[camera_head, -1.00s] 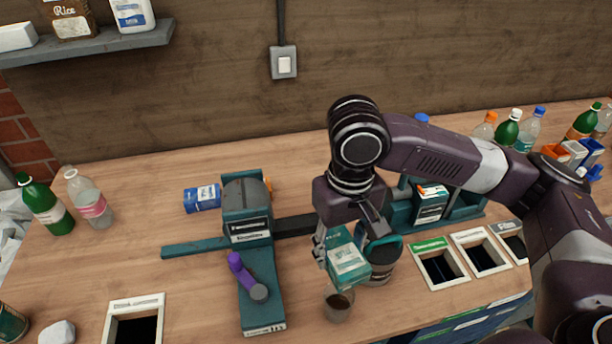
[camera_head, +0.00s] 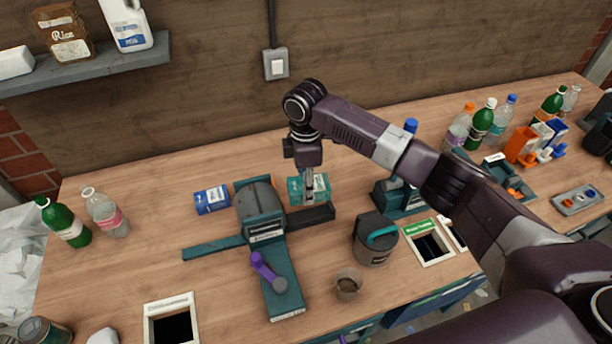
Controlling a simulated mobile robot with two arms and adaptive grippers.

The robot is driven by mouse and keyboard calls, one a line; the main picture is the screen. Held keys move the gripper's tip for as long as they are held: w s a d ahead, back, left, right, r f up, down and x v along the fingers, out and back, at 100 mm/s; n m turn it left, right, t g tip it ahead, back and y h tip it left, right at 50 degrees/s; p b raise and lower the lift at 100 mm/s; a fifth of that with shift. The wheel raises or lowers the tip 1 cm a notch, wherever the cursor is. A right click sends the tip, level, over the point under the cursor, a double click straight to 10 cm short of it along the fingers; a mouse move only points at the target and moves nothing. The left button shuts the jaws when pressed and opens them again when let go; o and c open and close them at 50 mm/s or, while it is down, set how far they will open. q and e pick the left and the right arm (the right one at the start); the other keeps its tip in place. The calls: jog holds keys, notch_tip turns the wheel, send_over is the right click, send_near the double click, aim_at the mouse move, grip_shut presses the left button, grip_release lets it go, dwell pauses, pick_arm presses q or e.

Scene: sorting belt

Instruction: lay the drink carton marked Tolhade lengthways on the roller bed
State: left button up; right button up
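My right gripper (camera_head: 309,192), on the arm from the right, is shut on a teal carton (camera_head: 322,187). The carton is just behind a dark strip (camera_head: 318,218) that runs right from the teal machine (camera_head: 259,212), probably the roller bed; I cannot tell whether they touch. The carton's lettering is too small to read, so I cannot confirm the name Tolhade. The gripper hides part of its near face. My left gripper is not in view.
A blue can (camera_head: 211,200) lies left of the machine.

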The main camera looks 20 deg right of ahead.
aim_at(307, 215)
jog(key=shift+w+d+f+n, duration=0.15)
jog(key=shift+w+f+n, duration=0.15)
jog(key=shift+n, duration=0.4)
jog(key=shift+f, duration=0.15)
jog(key=shift+f+b, duration=0.7)
jog(key=shift+f, duration=0.2)
notch_tip(307, 215, down, 4)
jog(key=b, duration=0.3)
jog(key=shift+b, duration=0.4)
jog(key=shift+f+b, duration=0.5)
jog(key=shift+f, duration=1.2)
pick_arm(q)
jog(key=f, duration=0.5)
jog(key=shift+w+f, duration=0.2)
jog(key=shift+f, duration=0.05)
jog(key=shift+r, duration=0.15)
pick_arm(e)
jog(key=shift+d+f, duration=0.15)
jog(key=shift+f, duration=0.15)
